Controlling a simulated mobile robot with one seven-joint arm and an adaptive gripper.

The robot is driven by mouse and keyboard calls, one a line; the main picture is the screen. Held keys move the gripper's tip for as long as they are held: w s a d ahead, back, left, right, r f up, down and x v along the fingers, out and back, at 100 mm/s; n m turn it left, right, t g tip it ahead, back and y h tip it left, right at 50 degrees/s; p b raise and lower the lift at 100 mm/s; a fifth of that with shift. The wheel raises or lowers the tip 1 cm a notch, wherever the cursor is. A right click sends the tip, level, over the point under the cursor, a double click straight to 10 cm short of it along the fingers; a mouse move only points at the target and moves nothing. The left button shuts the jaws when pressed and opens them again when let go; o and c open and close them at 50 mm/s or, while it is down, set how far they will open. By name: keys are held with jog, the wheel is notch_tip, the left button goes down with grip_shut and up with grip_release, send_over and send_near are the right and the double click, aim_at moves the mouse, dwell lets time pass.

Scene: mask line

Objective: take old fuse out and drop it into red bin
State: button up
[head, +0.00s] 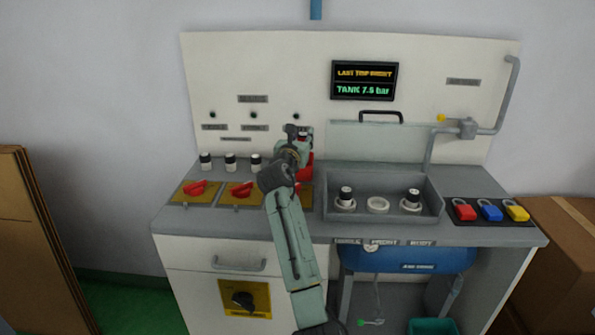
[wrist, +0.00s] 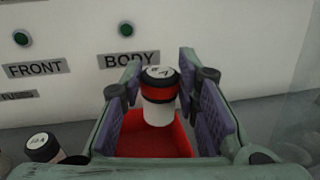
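The old fuse (wrist: 158,108), a white cylinder with a red band and dark labelled cap, is upright between the fingertips of my gripper (wrist: 161,82). The fingers appear closed on its sides. Below it in the wrist view is the red bin (wrist: 128,146). In the head view, my gripper (head: 298,131) is at the back of the counter, the fuse (head: 304,136) partly hidden by it, above the red bin (head: 306,168), which my arm partly covers. In the recessed tray, the middle fuse socket (head: 377,204) is empty, between two sockets holding fuses (head: 345,194) (head: 411,197).
Several white, black-capped fuses (head: 230,161) stand left of the bin, behind red rotary switches (head: 195,188). A raised clear cover (head: 375,143) stands behind the tray. Red, blue and yellow padlocks (head: 489,210) lie at right. A pipe (head: 506,95) runs down the back panel.

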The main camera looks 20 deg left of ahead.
jog(key=o, duration=0.5)
jog(key=s, duration=0.8)
jog(key=s+d, duration=0.1)
jog(key=s, duration=0.3)
